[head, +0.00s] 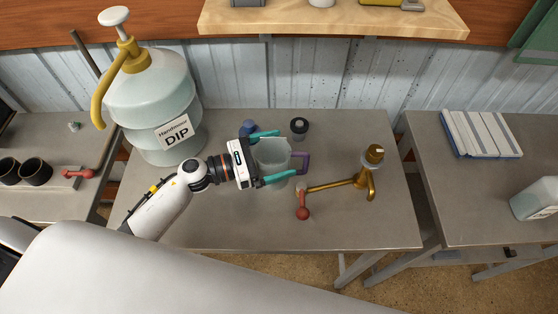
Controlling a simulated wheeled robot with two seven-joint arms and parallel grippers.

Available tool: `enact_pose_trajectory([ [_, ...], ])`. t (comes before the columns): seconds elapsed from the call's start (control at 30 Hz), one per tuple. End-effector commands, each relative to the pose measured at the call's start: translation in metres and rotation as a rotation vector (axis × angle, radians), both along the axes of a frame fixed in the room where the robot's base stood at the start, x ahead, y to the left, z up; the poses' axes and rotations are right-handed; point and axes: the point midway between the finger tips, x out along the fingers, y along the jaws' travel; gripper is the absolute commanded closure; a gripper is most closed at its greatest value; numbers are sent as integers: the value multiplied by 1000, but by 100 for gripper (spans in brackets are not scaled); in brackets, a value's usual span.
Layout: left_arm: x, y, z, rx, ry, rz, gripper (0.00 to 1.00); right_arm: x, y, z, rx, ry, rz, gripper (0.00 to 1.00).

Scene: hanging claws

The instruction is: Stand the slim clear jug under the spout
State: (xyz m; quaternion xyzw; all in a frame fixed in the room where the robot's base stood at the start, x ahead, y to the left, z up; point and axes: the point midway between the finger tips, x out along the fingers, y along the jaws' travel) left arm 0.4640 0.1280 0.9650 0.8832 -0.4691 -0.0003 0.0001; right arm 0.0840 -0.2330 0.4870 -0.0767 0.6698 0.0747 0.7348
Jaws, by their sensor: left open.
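A slim clear jug (272,157) with a purple handle (302,162) stands on the middle bench. My left gripper (280,156) reaches it from the left. Its teal fingers are open, one on the far side and one on the near side of the jug; I cannot tell whether they touch it. A large dispenser (155,100) labelled DIP, with a yellow pump spout (100,100), stands at left. My right gripper is not in view.
A wooden shelf (335,22) hangs above. Two dark cups (35,171) are on the left bench. The near right part of the middle bench (375,230) is clear.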

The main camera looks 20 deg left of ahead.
Motion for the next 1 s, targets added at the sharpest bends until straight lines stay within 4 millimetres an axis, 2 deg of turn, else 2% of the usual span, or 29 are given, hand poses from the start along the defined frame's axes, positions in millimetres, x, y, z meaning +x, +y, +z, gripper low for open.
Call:
enact_pose_trajectory([
  [0.23, 1, -2, -1, 1, 0, 0, 0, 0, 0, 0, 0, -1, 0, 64],
  [0.6, 1, -1, -1, 1, -1, 0, 61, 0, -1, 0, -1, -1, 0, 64],
  [0.67, 1, -1, 0, 1, -1, 0, 67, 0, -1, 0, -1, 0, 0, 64],
  [0.87, 1, -1, 2, 2, -2, -1, 68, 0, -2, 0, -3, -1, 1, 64],
  [1.0, 1, -1, 19, 3, -6, -2, 68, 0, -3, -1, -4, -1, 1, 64],
])
